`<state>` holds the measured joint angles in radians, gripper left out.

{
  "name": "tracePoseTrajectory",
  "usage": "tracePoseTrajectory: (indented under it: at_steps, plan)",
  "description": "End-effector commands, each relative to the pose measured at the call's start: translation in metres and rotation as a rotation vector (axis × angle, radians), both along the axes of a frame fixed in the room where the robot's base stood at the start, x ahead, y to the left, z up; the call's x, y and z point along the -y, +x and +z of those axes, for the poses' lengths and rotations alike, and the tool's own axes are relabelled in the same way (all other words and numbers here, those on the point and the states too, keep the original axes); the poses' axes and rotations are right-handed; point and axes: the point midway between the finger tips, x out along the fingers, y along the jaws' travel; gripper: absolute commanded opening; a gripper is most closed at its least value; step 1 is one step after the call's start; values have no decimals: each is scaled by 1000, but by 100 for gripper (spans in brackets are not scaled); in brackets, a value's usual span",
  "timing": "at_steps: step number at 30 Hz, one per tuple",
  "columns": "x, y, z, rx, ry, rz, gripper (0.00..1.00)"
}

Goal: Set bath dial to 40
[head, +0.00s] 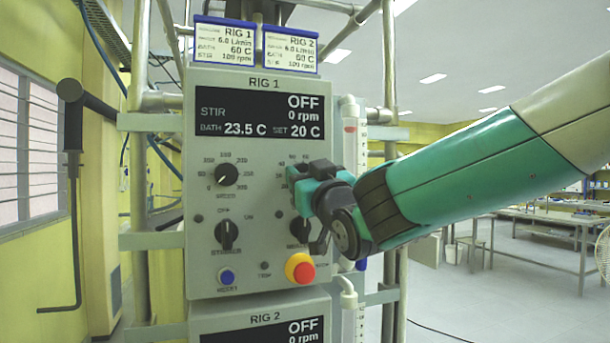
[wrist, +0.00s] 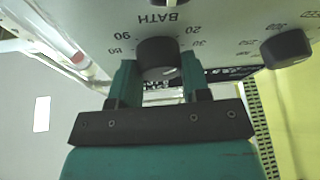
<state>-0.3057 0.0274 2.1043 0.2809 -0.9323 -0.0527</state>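The bath dial (wrist: 158,55) is a dark round knob on the grey RIG 1 panel (head: 270,245), under the upside-down word BATH in the wrist view. My gripper (wrist: 158,82) has one finger on each side of it, with no clear gap between fingers and knob. In the head view my gripper (head: 312,185) covers this dial, and only a few scale marks show above it. The dial's pointer is not visible. The RIG 1 display (head: 262,114) reads STIR OFF, 0 rpm, BATH 23.5 C, SET 20 C.
The stir speed dial (head: 227,174) is left of my gripper. Below are two dark selector knobs, the left one clear (head: 227,234), and a red emergency button (head: 300,268) with a yellow collar. Rig cards (head: 290,48) above read BATH 60 C. Metal frame poles flank the panel.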

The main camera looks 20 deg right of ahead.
Motion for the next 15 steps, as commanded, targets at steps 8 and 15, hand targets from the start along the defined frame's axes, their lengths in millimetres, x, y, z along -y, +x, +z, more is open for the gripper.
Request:
tracePoseTrajectory:
  at_steps: [8,15]
  plan:
    - [-2,0,-4,3,30,2,20]
    - [-4,-1,-10,5,149,6,20]
